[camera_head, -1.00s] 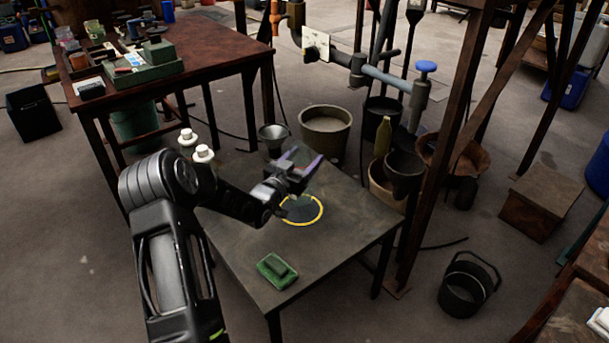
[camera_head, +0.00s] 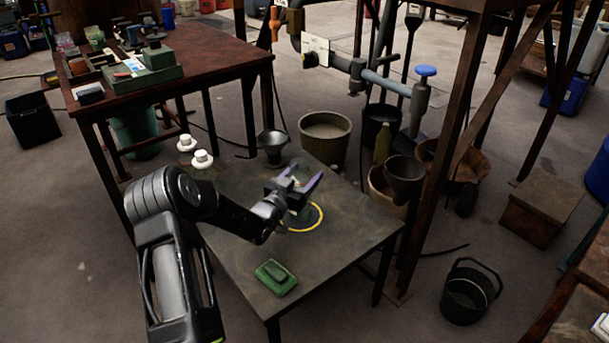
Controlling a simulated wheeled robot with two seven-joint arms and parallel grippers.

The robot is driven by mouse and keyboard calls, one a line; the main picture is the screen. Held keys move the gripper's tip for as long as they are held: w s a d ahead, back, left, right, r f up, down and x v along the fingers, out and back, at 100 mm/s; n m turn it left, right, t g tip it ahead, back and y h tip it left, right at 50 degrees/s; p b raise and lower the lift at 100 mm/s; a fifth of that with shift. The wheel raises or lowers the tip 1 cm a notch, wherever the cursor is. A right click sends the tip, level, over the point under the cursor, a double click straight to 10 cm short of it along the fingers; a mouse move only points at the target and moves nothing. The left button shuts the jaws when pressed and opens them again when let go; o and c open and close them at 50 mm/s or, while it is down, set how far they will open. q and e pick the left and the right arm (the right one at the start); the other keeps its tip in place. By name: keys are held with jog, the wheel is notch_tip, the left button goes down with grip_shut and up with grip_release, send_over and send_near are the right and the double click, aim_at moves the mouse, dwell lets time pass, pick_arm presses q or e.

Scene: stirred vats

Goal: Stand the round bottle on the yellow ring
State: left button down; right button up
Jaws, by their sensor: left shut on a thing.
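The yellow ring (camera_head: 318,224) lies flat on the dark low table (camera_head: 340,245). My left gripper (camera_head: 304,178), with purple fingertips, is over the ring's far side and shut on the round bottle (camera_head: 297,212). The bottle is see-through and faint, and the fingers and wrist hide much of it. It shows just below the gripper, against the inside of the ring; I cannot tell whether its base touches the table. My right gripper is not in view.
Two white-capped bottles (camera_head: 202,160) stand behind my left arm. A dark funnel (camera_head: 272,145) is at the table's far corner, and a green block (camera_head: 276,277) lies near the front. A pipe with a blue knob (camera_head: 425,71) rises behind the table. The right part of the tabletop is clear.

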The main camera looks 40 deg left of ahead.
pick_arm(q)
jog(key=shift+c, duration=1.6)
grip_release()
jog(key=shift+f, duration=0.1)
jog(key=shift+s, duration=0.25)
jog(key=s+d+p, duration=0.1)
jog(key=s+p, duration=0.1)
jog(key=s, duration=0.9)
jog(key=shift+s, duration=0.25)
jog(key=shift+d, duration=0.1)
